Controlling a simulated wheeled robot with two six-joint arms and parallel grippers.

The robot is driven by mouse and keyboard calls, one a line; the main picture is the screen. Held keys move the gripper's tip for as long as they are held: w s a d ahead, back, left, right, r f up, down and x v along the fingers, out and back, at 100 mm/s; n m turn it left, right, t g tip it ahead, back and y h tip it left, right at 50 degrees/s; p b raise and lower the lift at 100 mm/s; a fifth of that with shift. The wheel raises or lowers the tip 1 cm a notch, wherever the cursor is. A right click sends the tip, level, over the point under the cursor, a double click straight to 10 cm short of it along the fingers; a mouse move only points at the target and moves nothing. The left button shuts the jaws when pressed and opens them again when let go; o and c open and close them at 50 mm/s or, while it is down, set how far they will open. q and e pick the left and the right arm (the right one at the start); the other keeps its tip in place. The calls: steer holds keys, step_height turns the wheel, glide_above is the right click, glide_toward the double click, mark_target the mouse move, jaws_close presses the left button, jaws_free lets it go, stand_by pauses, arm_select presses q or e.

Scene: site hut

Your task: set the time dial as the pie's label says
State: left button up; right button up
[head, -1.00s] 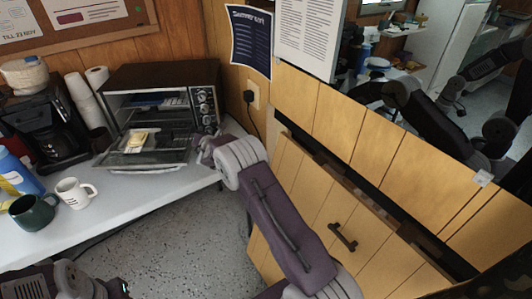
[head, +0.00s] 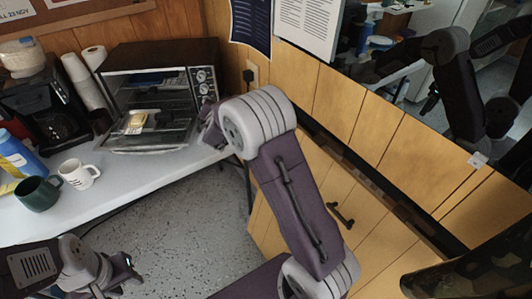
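The toaster oven (head: 160,56) stands at the back of the white table with its glass door (head: 150,141) folded down. A small yellowish item (head: 136,119), seemingly the pie, shows at the opening; its label is too small to read. The oven's control panel (head: 203,82) has several dials down its right side; their settings are not readable. My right gripper (head: 209,126) is in front of the panel's lower part, its fingers mostly hidden by the wrist. My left gripper (head: 128,269) is low at the left, away from the oven, empty with its fingers apart.
Wooden cabinet fronts (head: 340,110) close off the right side.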

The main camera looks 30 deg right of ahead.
steer(key=s+d+f+m+g, duration=0.1)
steer(key=s+f+m+g, duration=0.1)
steer(key=s+m, duration=0.2)
steer(key=s+d+f+m+g+b, duration=0.1)
steer(key=s+d+f+m+g, duration=0.1)
steer(key=s, duration=0.7)
steer(key=s+d+f+m+g+b, duration=0.1)
steer(key=s+d+f+m+g, duration=0.1)
steer(key=s+m, duration=0.4)
steer(key=shift+s+d+f+g, duration=0.15)
steer(key=shift+s+f+g, duration=0.15)
steer(key=shift+f+g, duration=0.55)
steer(key=shift+r, duration=0.1)
